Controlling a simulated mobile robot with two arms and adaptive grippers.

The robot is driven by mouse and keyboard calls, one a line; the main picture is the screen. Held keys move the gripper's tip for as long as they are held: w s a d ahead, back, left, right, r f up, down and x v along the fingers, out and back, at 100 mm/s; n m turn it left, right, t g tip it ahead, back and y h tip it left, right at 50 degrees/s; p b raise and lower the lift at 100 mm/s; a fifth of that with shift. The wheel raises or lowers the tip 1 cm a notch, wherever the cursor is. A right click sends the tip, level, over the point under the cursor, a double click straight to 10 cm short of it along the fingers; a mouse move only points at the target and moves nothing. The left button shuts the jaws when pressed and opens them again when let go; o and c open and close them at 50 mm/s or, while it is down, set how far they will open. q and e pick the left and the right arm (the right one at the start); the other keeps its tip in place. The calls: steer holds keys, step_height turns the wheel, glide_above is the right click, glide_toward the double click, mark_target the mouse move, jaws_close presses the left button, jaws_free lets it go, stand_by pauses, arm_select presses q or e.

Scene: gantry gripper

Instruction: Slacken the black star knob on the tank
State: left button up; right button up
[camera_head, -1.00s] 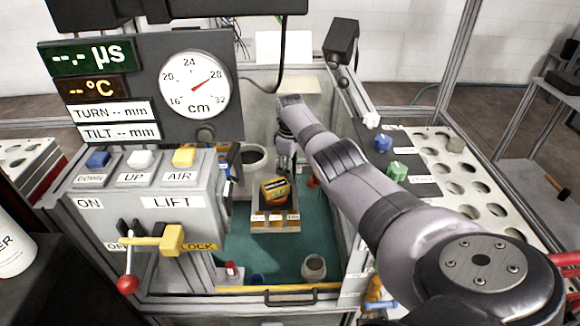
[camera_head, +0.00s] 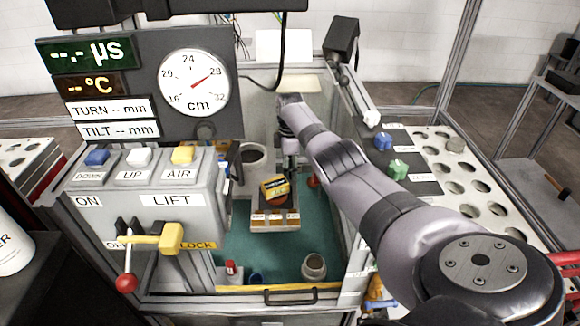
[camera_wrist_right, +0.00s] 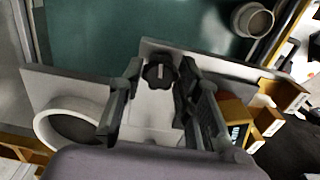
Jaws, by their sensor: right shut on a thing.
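The black star knob (camera_wrist_right: 160,72) shows in the right wrist view, on a grey plate at the tank (camera_head: 310,245). My right gripper (camera_wrist_right: 160,76) has one finger on each side of the knob and is shut on it. In the head view my right gripper (camera_head: 290,150) hangs down at the back of the tank, beside a grey cylinder, and the knob cannot be made out there. My left gripper is not in view.
A small block with a yellow and black label (camera_head: 275,188) sits on a stand over the tank's green floor. A grey cup (camera_head: 314,266) stands near the front. The lift control box (camera_head: 160,205) is at left, and a rack with holes (camera_head: 470,185) at right.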

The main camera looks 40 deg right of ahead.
stand_by(0.3)
steer(key=o, duration=1.1)
steer(key=shift+w+f, duration=0.1)
steer(key=shift+o, duration=0.2)
steer(key=shift+a+r, duration=0.1)
steer(key=shift+r, duration=0.1)
steer(key=shift+r, duration=0.1)
steer(key=shift+r, duration=0.25)
step_height(320, 180, up, 11)
steer(key=shift+r, duration=0.15)
